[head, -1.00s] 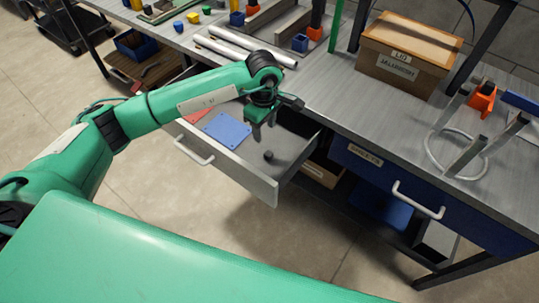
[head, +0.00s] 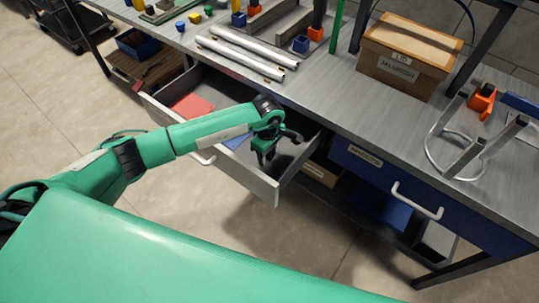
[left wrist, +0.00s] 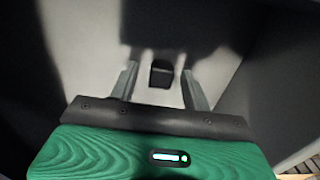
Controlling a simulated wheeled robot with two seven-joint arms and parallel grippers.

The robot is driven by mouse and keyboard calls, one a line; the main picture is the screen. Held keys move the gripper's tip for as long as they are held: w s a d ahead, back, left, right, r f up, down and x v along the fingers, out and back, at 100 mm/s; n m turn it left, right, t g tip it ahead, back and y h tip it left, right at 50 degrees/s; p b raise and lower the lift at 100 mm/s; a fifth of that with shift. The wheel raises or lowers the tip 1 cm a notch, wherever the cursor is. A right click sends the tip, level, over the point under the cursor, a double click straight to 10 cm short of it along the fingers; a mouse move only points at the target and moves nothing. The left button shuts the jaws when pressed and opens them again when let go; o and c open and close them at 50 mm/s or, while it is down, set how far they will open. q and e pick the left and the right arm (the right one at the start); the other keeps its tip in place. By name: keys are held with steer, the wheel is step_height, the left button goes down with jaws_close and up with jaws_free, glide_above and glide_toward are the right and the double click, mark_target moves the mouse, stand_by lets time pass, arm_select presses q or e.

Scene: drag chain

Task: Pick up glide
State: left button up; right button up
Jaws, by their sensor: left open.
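The glide, a small dark block (left wrist: 161,73), lies on the floor of the open grey drawer (head: 262,187). In the left wrist view it sits between my two fingers, with a gap on each side. My left gripper (head: 266,158) is open and points down into the drawer, above the glide. In the head view the gripper hides the glide. My right gripper is not in view.
A red sheet (head: 192,104) and a partly covered blue sheet (head: 236,142) lie in the drawer. The drawer walls stand close around my gripper. The bench top (head: 325,100) above holds metal rods (head: 240,60) and a cardboard box (head: 408,55). A closed blue drawer (head: 375,185) is to the right.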

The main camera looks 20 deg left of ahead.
arm_select(q)
steer(key=shift+c, duration=0.5)
steer(key=c, duration=0.9)
steer(key=shift+c, duration=0.2)
